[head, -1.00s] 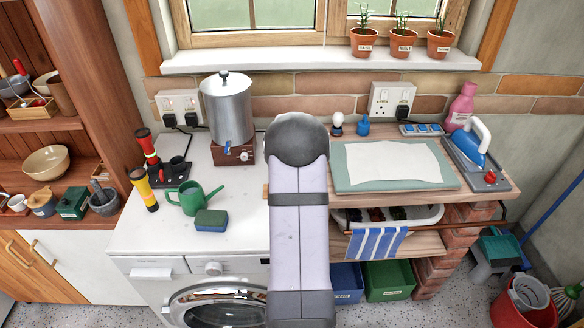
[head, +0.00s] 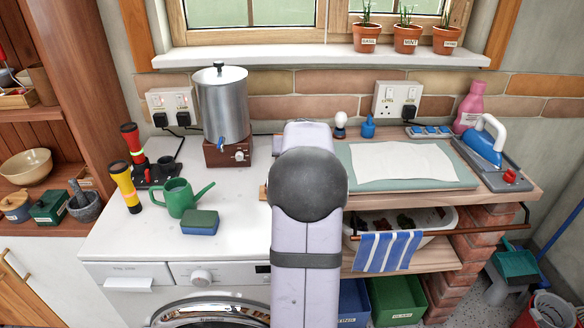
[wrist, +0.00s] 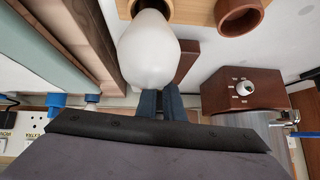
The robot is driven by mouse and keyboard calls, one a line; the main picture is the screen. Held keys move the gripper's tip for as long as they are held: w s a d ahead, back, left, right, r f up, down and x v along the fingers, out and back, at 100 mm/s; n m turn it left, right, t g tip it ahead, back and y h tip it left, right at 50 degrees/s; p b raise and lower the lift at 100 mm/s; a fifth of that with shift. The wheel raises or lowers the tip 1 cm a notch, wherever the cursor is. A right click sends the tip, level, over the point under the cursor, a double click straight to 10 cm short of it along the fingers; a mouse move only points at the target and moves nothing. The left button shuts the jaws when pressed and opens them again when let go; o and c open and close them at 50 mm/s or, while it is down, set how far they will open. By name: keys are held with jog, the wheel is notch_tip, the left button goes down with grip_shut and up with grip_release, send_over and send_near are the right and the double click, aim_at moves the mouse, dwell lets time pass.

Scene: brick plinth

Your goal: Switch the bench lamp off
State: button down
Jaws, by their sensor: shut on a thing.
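In the wrist view, an unlit white bulb (wrist: 148,50) sits in a wooden holder on a tan base (wrist: 192,10), seemingly the bench lamp. My gripper (wrist: 160,98) has its dark blue fingers close together just behind the bulb, which covers their tips. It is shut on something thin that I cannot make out. A dark red block (wrist: 188,62) shows beside the fingertips, partly behind the bulb. In the head view my arm hides the gripper and most of the lamp; a bit of wood (head: 262,192) shows at the arm's left edge.
A metal urn (head: 222,105) on a brown base stands left of my arm. A green watering can (head: 180,197), a sponge (head: 200,222) and torches stand further left. A green board (head: 440,182) and iron (head: 485,145) are to the right. Wall sockets (head: 172,102) are behind.

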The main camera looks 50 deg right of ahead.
jog(key=shift+s+a+f+b, duration=0.15)
jog(key=shift+s+f+b, duration=0.1)
jog(key=shift+f+b, duration=0.1)
jog(key=c, duration=2)
grip_release()
jog(key=shift+o, duration=0.7)
jog(key=shift+s+a+r, duration=0.1)
jog(key=shift+r, duration=0.1)
jog(key=v, duration=0.7)
jog(key=shift+r+b, duration=0.2)
jog(key=shift+b, duration=0.1)
